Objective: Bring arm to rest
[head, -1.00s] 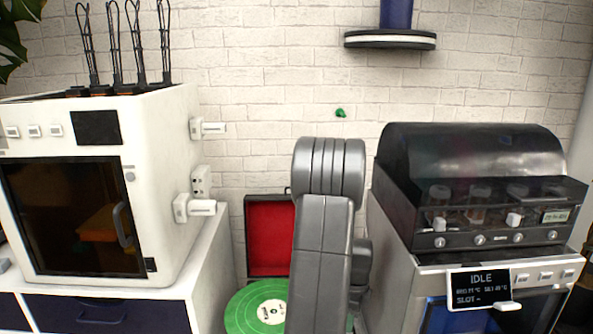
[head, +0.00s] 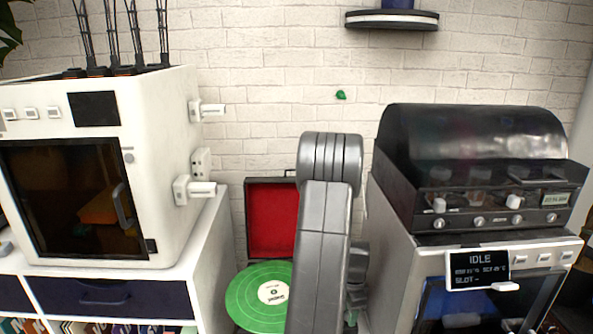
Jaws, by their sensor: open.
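My grey arm stands upright in the lower middle of the head view, its rounded joint at the top and a long link running down out of the frame. It covers part of the space between the two machines. My gripper is not in view.
A white printer cabinet (head: 160,110) stands on a white shelf unit (head: 215,250) at left. A record player with a green record (head: 262,296) and red-lined lid (head: 270,215) sits behind my arm. A dark-lidded machine (head: 470,140) reading IDLE (head: 480,260) stands close at right.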

